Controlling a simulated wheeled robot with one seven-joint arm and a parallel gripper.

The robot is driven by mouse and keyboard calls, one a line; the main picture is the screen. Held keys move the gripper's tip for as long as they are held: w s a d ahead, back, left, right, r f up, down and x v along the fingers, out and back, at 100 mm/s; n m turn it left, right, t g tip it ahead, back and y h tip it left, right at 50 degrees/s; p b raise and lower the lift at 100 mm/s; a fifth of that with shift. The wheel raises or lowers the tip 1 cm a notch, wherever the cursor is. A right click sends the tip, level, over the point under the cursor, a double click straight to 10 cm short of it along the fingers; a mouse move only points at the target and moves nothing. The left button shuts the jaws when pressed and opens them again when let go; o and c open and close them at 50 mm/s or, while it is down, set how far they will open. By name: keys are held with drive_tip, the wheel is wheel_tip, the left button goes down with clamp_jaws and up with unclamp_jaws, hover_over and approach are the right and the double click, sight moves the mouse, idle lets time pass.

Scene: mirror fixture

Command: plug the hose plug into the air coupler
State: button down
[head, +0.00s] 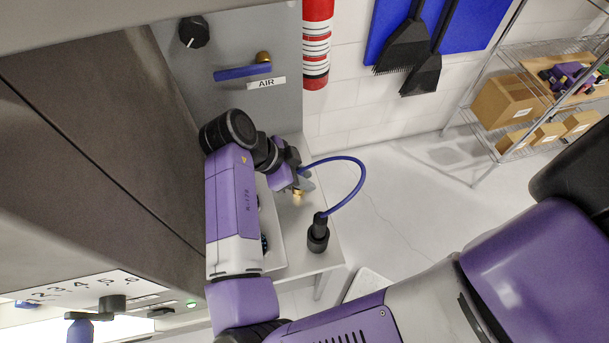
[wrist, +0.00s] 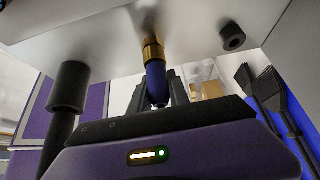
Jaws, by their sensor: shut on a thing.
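My gripper (head: 296,184) is low over the grey table, shut on the hose plug (wrist: 155,82). The plug has a blue body and a brass end (wrist: 152,50), which points at the table surface; I cannot tell whether it touches. The brass also shows under the gripper in the head view (head: 297,193). A blue hose (head: 358,180) loops from the gripper to a black base (head: 318,236) on the table. The air coupler (head: 263,57) is a brass fitting on the grey panel, above the AIR label and apart from my gripper. A blue bar (head: 243,72) lies beside it.
The grey panel (head: 220,115) also carries a black knob (head: 194,32). A red cylinder (head: 317,50) hangs right of it, and black brushes (head: 405,48) hang on a blue board. A wire shelf with boxes (head: 508,100) stands at the right. A dark cabinet (head: 110,130) fills the left.

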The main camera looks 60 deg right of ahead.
drive_tip(key=shift+f, duration=0.25)
drive_tip(key=c, duration=1.2)
unclamp_jaws()
drive_tip(key=shift+o, duration=0.2)
drive_tip(key=b+v, duration=0.1)
drive_tip(key=v, duration=0.6)
drive_tip(key=shift+w+a+r, duration=0.15)
drive_tip(key=shift+r, duration=0.2)
